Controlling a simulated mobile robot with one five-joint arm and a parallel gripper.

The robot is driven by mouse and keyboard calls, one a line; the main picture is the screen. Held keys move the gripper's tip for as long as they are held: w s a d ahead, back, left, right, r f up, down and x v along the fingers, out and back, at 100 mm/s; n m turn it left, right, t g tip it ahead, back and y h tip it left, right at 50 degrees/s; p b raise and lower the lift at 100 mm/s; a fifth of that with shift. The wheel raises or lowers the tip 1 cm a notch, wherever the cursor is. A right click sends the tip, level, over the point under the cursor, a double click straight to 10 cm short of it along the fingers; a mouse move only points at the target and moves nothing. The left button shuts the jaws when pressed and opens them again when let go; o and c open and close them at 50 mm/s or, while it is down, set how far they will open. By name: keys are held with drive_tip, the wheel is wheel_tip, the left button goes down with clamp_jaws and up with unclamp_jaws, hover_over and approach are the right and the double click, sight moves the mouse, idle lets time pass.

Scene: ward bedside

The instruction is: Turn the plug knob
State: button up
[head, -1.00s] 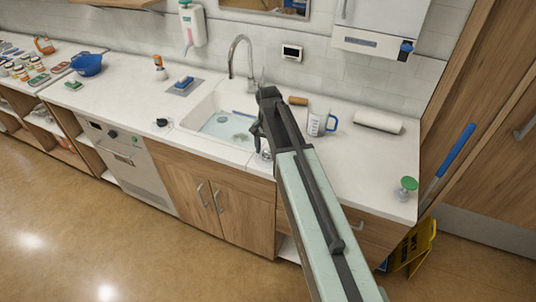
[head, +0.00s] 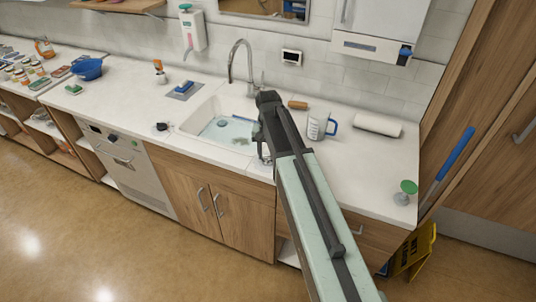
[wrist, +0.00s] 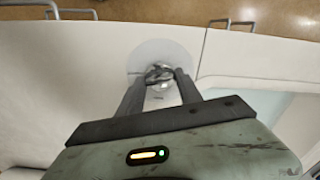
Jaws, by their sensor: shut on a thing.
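The plug knob (wrist: 160,73) is a small shiny metal knob on a round pale base plate on the counter, in the upper middle of the wrist view. My gripper (wrist: 161,77) has its two dark fingers on either side of the knob and is shut on it. In the head view, my gripper (head: 265,155) is at the front right corner of the sink and mostly hides the knob. The white sink (head: 190,123) holds bluish water, with a small grey shape at its bottom.
A curved tap (head: 231,62) stands behind the sink. A measuring jug (head: 316,127) and a white roll (head: 378,126) are to the right of my arm. A green-topped item (head: 408,187) is near the right counter edge. A black item (head: 162,127) lies left of the sink.

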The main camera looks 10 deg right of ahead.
drive_tip(key=n, duration=1.1)
drive_tip(key=shift+n, duration=1.7)
drive_tip(key=o, duration=1.4)
drive_tip(key=shift+r, duration=0.1)
